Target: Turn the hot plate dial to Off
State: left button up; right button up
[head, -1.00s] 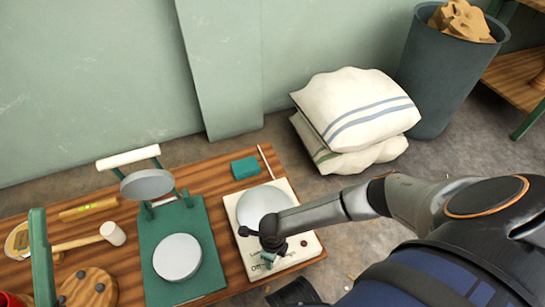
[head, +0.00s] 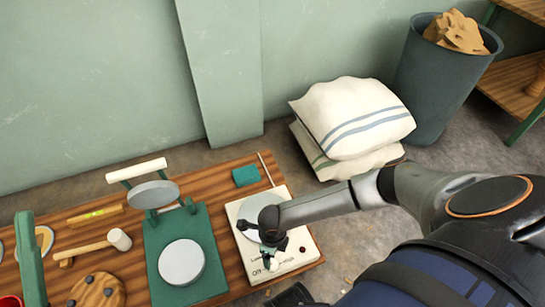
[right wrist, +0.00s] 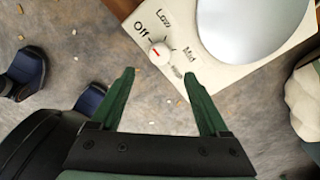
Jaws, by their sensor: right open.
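The hot plate is a cream box (head: 236,212) with a grey round plate (head: 253,208) on the table's right end. It also shows in the right wrist view (right wrist: 235,78). Its dial (right wrist: 158,54) is a white round knob with a short red mark, among the labels Off, Low, Mid and High. I cannot tell surely which label the mark points to.
A green press (head: 215,262) with a grey disc stands left of the hot plate. A teal block (head: 246,175) lies behind, and a mallet (head: 119,240) lies further left. White sacks (head: 350,125) and a bin (head: 432,85) stand on the floor behind right.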

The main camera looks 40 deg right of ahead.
notch_tip(320, 180, up, 3)
jog(key=shift+r+p, duration=0.2)
jog(key=shift+p, duration=0.3)
jog(key=shift+s, duration=0.1)
